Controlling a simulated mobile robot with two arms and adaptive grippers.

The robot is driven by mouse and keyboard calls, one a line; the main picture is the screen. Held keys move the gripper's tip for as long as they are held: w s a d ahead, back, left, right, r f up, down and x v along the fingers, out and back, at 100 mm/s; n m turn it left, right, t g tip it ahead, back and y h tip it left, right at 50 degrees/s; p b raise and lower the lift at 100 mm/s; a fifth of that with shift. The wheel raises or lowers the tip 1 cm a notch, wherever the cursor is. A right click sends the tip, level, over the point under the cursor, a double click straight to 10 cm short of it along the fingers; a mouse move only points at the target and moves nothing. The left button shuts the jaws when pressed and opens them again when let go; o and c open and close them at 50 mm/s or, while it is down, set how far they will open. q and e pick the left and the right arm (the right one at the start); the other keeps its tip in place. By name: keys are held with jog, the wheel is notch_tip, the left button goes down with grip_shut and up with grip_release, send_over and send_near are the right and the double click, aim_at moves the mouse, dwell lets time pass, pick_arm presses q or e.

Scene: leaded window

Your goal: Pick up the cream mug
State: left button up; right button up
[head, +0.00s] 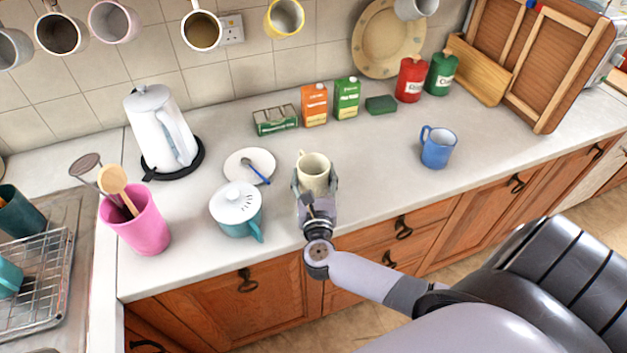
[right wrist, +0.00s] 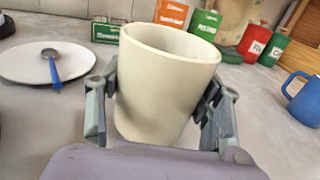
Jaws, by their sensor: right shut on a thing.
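The cream mug (head: 314,171) is upright at the middle of the counter, between the white plate and the blue mug. My right gripper (head: 315,187) is shut on it, with a finger on either side of its body. In the right wrist view the cream mug (right wrist: 165,85) fills the space between the fingers of the gripper (right wrist: 160,110). I cannot tell whether its base touches the counter. My left gripper is not in view.
A blue mug (head: 437,148) stands to the right. Cartons (head: 314,105) are behind. The counter between the cream and blue mugs is clear.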

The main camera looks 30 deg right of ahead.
notch_tip(320, 180, up, 18)
dwell(0.6)
